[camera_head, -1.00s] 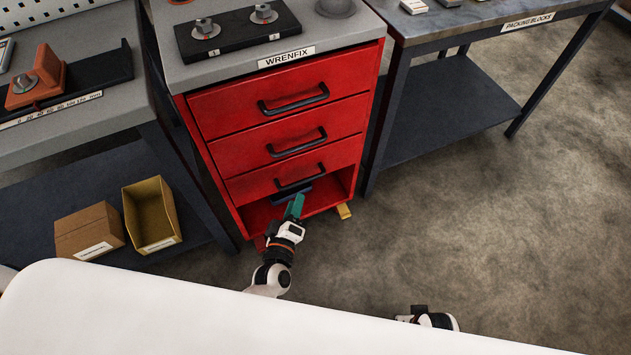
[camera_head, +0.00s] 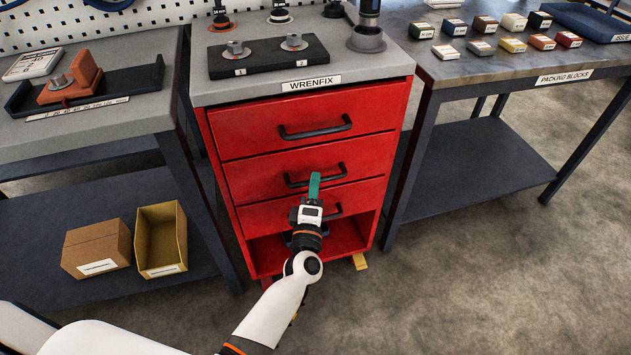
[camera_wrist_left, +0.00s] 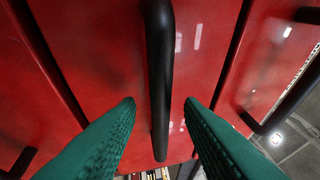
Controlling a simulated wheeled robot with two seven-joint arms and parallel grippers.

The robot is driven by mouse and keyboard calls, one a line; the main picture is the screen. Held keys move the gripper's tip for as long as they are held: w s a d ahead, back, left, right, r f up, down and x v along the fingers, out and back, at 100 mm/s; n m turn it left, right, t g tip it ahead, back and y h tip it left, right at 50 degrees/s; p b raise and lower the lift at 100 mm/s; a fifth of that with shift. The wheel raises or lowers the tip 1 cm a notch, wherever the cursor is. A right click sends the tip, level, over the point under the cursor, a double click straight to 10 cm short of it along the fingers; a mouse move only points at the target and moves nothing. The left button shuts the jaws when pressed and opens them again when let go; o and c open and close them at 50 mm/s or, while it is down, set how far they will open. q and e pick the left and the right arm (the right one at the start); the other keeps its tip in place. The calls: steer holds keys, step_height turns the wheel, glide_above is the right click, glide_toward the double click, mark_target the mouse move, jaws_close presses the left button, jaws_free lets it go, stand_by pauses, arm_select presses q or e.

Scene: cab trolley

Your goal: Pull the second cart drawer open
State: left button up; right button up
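The red cart (camera_head: 232,208) has a stack of drawers with black bar handles, all shut. The second drawer (camera_head: 250,180) has a handle (camera_head: 345,170) partly hidden behind my left gripper (camera_head: 314,185). Its green fingers point up at that handle in the head view. In the left wrist view, the left gripper (camera_wrist_left: 158,108) is open, with one finger on each side of a black handle (camera_wrist_left: 159,60). The fingers stand apart from the bar, with gaps on both sides. My right gripper is not in view.
The top drawer handle (camera_head: 316,129) is above, and the third drawer handle (camera_head: 335,212) is partly hidden below. An open bay (camera_head: 345,235) lies under the drawers. Grey benches stand at both sides, with a cardboard box (camera_head: 97,247) and yellow bin (camera_head: 162,238) on the left lower shelf.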

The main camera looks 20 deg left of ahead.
arm_select(q)
steer(key=shift+x, duration=1)
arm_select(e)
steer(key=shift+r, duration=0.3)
arm_select(q)
jaws_close()
steer(key=shift+s, duration=0.15)
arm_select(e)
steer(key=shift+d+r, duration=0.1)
